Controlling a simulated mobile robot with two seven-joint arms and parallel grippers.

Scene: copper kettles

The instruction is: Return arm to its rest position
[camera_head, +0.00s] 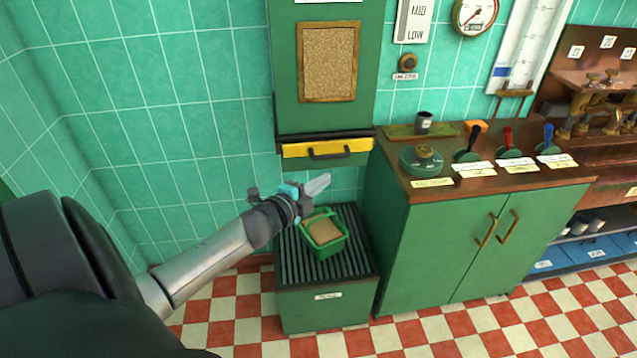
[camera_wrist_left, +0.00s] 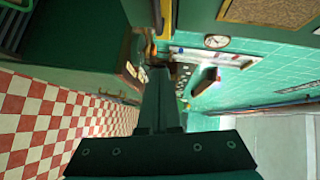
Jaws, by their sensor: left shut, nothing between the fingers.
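My left arm comes in from the left in the head view. Its gripper (camera_head: 318,185) is shut and empty, in the air above and a little left of a green basket. In the left wrist view the gripper's fingers (camera_wrist_left: 158,85) are together with nothing between them. The green basket (camera_head: 326,244) holds something tan and stands on the ribbed top of a low green box (camera_head: 325,308). The gripper is apart from the basket. My right gripper is not in view.
A yellow drawer (camera_head: 325,150) with a dark handle is on the green wall unit above the basket. A green cabinet (camera_head: 440,250) with levers on its wooden top stands to the right. The checkered floor (camera_head: 235,308) is clear in front.

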